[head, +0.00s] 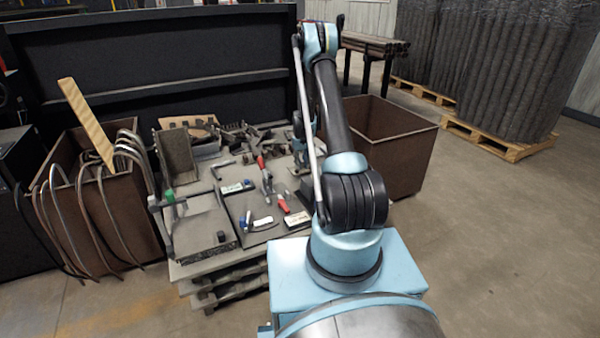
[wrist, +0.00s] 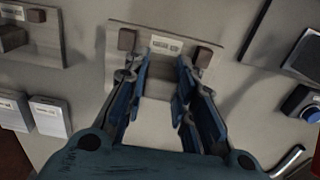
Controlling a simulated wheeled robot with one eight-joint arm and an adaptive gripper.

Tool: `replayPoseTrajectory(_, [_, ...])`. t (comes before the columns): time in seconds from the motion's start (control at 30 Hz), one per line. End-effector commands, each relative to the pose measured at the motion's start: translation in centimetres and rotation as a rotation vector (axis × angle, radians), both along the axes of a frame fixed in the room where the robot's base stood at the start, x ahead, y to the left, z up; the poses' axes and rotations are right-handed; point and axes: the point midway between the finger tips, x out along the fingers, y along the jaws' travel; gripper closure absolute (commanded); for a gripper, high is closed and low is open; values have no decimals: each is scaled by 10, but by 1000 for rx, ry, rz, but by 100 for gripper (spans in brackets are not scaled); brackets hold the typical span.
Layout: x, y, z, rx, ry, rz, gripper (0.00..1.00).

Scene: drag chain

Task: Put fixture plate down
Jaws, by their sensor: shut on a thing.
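The fixture plate (wrist: 150,64) shows in the wrist view as a pale grey plate with a brown block near each far corner and a small label (wrist: 174,46) between them. My gripper (wrist: 158,80) has its two blue fingers on either side of the plate's narrower near part and is shut on it. The plate is over or on a grey tabletop; I cannot tell whether it touches. In the head view my arm hides most of the gripper and the plate, at the right side of the cluttered work table (head: 198,268).
A similar plate with a brown block (wrist: 38,15) lies at the upper left in the wrist view, with two labelled boxes (wrist: 48,117) below it. A dark-topped item (wrist: 300,55) and a blue item (wrist: 304,102) are at the right. A brown bin (head: 405,150) stands behind my arm.

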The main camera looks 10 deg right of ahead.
Motion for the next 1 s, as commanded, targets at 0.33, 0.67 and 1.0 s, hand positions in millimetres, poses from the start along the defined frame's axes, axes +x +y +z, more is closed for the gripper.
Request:
replayPoseTrajectory(0.33, [0,0,-28,0,0,-1,100])
replayPoseTrajectory(0.67, [0,-1,-40,0,0,-1,100])
replayPoseTrajectory(1.0, [0,-2,-41,0,0,-2,55])
